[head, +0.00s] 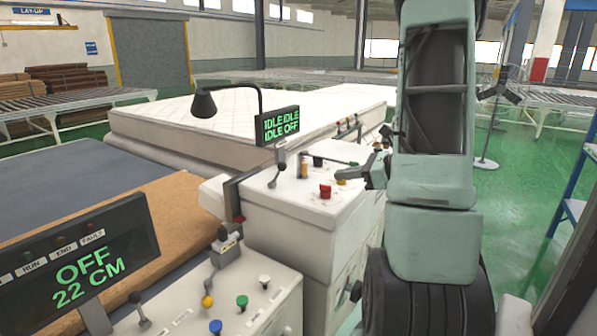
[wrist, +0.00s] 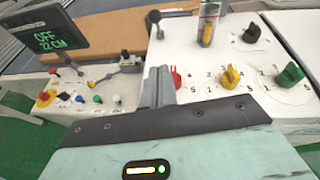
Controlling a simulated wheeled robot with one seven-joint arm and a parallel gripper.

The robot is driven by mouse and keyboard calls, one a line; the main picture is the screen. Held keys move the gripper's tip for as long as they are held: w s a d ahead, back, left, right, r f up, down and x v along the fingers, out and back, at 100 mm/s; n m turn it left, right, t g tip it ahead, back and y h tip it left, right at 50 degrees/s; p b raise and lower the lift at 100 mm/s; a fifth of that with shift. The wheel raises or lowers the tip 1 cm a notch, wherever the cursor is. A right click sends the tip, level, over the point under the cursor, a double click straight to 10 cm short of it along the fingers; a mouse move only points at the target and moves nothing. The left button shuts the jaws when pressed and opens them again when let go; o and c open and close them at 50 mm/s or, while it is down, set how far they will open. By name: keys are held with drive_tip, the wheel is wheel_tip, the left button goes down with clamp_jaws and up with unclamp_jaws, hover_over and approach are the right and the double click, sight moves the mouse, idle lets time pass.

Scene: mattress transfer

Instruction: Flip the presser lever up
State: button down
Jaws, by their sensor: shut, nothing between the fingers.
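Several levers are in view, and I cannot tell by label which is the presser lever. One with a dark knob (head: 281,160) stands on the white console; it also shows in the wrist view (wrist: 155,20), standing up. Another lever with a grey bracket (head: 228,240) is on the lower left panel, and it appears in the wrist view (wrist: 126,60). A small black-knobbed lever (head: 138,306) is at the panel's left. My gripper (head: 350,183) is over the white console, right of the first lever and apart from it. In the wrist view its fingers (wrist: 158,75) are together and empty.
Red (head: 325,191), yellow and black knobs sit on the console (head: 270,225) near my gripper. A display reading OFF 22 CM (head: 85,265) stands at left. A second display (head: 277,125) and a lamp-like arm (head: 204,103) rise behind. A mattress (head: 240,105) lies beyond.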

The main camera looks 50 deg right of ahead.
drive_tip(key=p+x, duration=0.3)
drive_tip(key=x, duration=0.7)
drive_tip(key=shift+w+a+p, duration=0.1)
drive_tip(key=shift+p, duration=0.2)
drive_tip(key=shift+w+a+r+p, duration=0.25)
drive_tip(key=shift+w+r+p, duration=0.45)
drive_tip(key=shift+w+p, duration=0.25)
drive_tip(key=shift+w+a+r, duration=0.15)
drive_tip(key=shift+w, duration=0.55)
drive_tip(key=shift+r+p, duration=0.15)
drive_tip(key=shift+p, duration=0.25)
